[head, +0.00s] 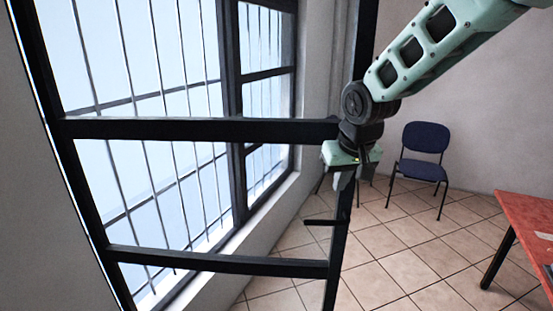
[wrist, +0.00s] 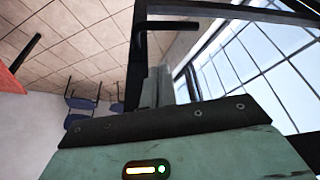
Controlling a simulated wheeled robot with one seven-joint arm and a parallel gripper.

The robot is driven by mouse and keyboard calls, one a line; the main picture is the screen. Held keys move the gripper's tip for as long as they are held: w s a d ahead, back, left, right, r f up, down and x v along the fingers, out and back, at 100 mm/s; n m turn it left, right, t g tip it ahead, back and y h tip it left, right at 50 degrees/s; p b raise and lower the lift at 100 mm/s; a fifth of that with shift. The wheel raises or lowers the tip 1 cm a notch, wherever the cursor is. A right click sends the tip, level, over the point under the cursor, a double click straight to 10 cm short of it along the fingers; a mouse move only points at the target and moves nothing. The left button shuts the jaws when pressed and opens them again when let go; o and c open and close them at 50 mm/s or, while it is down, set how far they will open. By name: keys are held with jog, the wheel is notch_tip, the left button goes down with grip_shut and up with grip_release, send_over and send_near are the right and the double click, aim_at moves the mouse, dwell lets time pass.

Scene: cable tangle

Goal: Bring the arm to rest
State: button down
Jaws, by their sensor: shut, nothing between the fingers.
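My arm reaches in from the top right of the head view. My gripper (head: 342,182) points down in front of the right post of a black frame (head: 215,129), below its upper crossbar. The fingers are shut with nothing held. I cannot tell whether they touch the post. In the wrist view the fingers of my gripper (wrist: 165,82) show beyond the green housing, with black bars of the frame (wrist: 230,11) beyond them. No cable shows in either view.
A short dark peg (head: 320,222) sticks out at the right post below my gripper. A lower crossbar (head: 220,262) spans the frame. A barred window (head: 150,70) is behind it. A blue chair (head: 424,140) and a red table (head: 525,215) stand right, with tiled floor between.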

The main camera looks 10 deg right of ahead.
jog(key=s+a+f+n+g+b, duration=0.1)
jog(key=s+a+f+b, duration=0.3)
jog(key=s, duration=0.5)
jog(key=s+a+f+n+g+b, duration=0.1)
jog(key=s+a+f+n+b, duration=0.3)
jog(key=s+f, duration=0.4)
jog(key=s+a+f+n+g+b, duration=0.2)
jog(key=s+a+f+b, duration=0.4)
jog(key=s, duration=0.5)
jog(key=shift+n+y+b, duration=0.3)
jog(key=shift+n+y, duration=0.1)
jog(key=shift+n, duration=0.2)
jog(key=shift+f, duration=0.1)
